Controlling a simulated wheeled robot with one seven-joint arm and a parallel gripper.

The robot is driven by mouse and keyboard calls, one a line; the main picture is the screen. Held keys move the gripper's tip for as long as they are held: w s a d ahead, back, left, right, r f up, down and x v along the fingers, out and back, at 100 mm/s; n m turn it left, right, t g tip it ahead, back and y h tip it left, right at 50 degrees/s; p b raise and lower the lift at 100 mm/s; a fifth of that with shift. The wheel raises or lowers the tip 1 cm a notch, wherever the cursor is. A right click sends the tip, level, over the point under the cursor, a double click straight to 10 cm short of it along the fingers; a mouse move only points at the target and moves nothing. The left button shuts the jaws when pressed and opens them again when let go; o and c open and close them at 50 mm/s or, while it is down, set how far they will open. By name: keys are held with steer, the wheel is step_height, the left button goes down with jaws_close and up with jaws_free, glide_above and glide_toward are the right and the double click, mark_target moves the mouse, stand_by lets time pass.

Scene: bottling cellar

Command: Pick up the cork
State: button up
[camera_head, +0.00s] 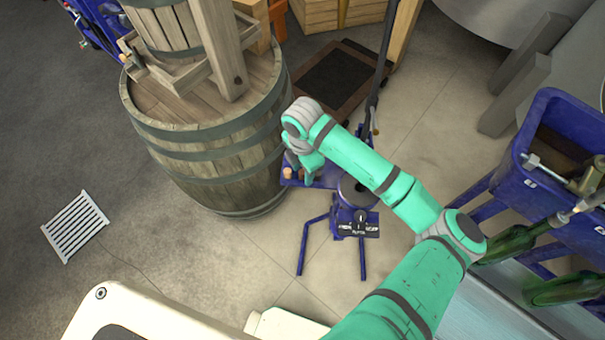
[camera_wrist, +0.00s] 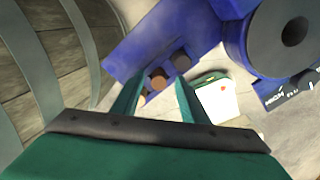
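Small cork-like pieces sit on a blue metal shelf (camera_wrist: 130,55) of the corking stand. In the wrist view there is a brown cork (camera_wrist: 158,78), a darker one (camera_wrist: 180,61) behind it and a paler one (camera_wrist: 143,97) nearer. In the head view a cork (camera_head: 288,173) shows at the shelf's left end, beside my gripper (camera_head: 304,168). In the wrist view my gripper (camera_wrist: 158,82) has its fingers apart, pointing toward the corks, with nothing visibly held. I cannot tell how far above the corks the fingertips are.
A large wooden barrel (camera_head: 215,160) stands close left of the shelf. The blue corking stand (camera_head: 350,215) has splayed legs. A blue bin (camera_head: 550,170) and green bottles (camera_head: 515,243) are at right. A floor grate (camera_head: 75,226) lies left. Floor in front is clear.

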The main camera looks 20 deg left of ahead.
steer(key=shift+a, duration=0.1)
jaws_close()
steer(key=shift+r, duration=0.1)
